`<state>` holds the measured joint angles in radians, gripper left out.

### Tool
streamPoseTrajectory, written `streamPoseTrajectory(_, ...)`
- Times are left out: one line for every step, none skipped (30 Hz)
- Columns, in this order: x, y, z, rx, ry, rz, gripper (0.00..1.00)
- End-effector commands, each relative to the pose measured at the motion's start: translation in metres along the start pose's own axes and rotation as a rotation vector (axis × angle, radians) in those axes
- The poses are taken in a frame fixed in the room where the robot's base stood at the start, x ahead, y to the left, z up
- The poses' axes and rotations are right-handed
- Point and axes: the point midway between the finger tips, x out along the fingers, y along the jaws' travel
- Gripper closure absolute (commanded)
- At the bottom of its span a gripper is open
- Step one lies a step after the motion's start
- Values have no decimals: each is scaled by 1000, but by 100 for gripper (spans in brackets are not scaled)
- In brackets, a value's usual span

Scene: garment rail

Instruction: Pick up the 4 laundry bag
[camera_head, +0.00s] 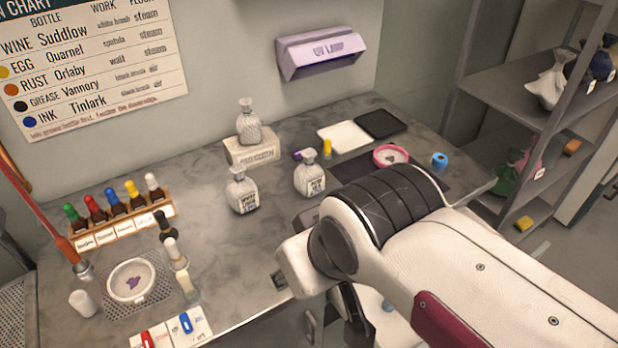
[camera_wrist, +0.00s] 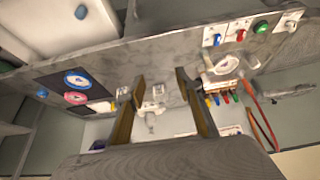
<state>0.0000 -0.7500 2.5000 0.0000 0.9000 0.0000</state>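Several tied laundry bags stand on the shelf unit at the right of the head view. A white bag (camera_head: 548,84) and a dark blue bag (camera_head: 601,64) are on the upper shelf. A green bag (camera_head: 508,176) is on the lower shelf, with a dark reddish bag (camera_head: 523,158) partly behind it. Small white tags hang on them; I cannot read any number. My gripper (camera_wrist: 158,84) shows in the wrist view with its two fingers well apart and nothing held. It is over the front of the counter, far left of the bags, and mostly hidden by my arm in the head view.
The grey counter (camera_head: 215,290) holds glass bottles (camera_head: 310,178), a rack of colored droppers (camera_head: 122,222), a pink-rimmed dish (camera_head: 391,157) and trays (camera_head: 343,135). A yellow block (camera_head: 523,223) and an orange block (camera_head: 571,147) sit on the shelves. A shelf post (camera_head: 545,150) stands beside the bags.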

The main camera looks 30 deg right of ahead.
Motion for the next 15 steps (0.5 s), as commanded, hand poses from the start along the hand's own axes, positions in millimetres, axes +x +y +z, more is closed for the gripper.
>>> streamPoseTrajectory(0, 0, 0, 1, 0, 1, 65)
streamPoseTrajectory(0, 1, 0, 3, 0, 2, 65)
streamPoseTrajectory(0, 2, 0, 7, -1, 4, 65)
streamPoseTrajectory(0, 3, 0, 11, -2, 6, 65)
streamPoseTrajectory(2, 4, 0, 15, -8, 8, 65)
streamPoseTrajectory(4, 5, 1, 21, -17, 11, 65)
streamPoseTrajectory(6, 7, 2, 27, -25, 14, 65)
streamPoseTrajectory(8, 8, 2, 32, -34, 17, 65)
streamPoseTrajectory(10, 10, 3, 40, -48, 20, 65)
streamPoseTrajectory(13, 12, 4, 47, -60, 23, 65)
streamPoseTrajectory(16, 14, 5, 54, -73, 26, 65)
streamPoseTrajectory(20, 16, 6, 64, -91, 31, 65)
streamPoseTrajectory(23, 18, 8, 72, -107, 34, 65)
streamPoseTrajectory(26, 20, 9, 79, -122, 37, 65)
streamPoseTrajectory(31, 23, 11, 90, -144, 42, 65)
